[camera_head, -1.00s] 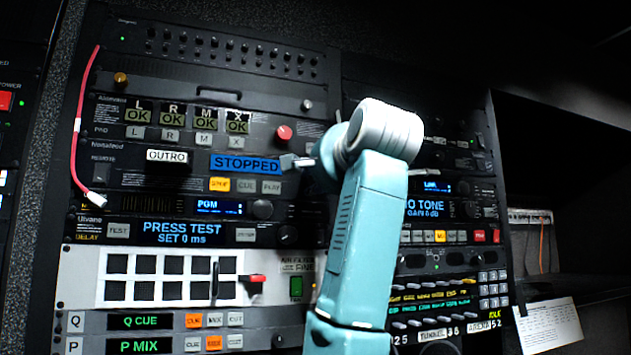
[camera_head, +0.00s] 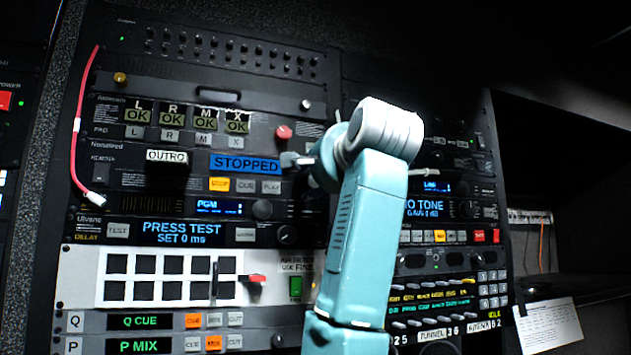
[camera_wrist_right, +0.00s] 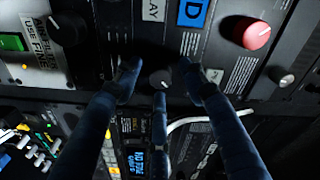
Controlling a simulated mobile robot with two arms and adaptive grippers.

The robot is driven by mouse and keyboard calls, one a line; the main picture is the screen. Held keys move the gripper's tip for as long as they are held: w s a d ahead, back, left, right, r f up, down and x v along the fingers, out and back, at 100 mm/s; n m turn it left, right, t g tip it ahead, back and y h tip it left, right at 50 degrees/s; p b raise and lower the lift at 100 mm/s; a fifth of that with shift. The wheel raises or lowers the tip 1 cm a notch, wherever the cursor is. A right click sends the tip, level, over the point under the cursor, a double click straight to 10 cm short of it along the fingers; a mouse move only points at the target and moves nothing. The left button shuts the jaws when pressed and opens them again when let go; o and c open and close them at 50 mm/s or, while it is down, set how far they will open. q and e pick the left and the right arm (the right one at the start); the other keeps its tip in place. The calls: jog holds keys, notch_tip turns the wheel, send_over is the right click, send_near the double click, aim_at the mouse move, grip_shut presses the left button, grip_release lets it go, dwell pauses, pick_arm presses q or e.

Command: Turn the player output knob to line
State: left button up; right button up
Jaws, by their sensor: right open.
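The player (camera_head: 190,167) is a black rack unit with an OUTRO label, a blue STOPPED display and STOP, CUE and PLAY buttons. In the right wrist view a small dark knob (camera_wrist_right: 160,79) with a pale top sits just right of the PLAY button. I take it as the player output knob; its markings are unreadable. My right gripper (camera_head: 302,165) is at the player's right side and hides the knob in the head view. In the right wrist view its open fingers (camera_wrist_right: 160,80) surround the knob; I cannot tell if they touch it. My left gripper is out of view.
A red knob (camera_head: 284,132) stands out above the gripper. A larger black knob (camera_head: 262,209) is on the PGM unit below. A red-handled lever (camera_head: 256,278) sticks out from the pale panel. A red cable (camera_head: 77,125) hangs at the left.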

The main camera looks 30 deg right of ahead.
jog(key=v, duration=1.2)
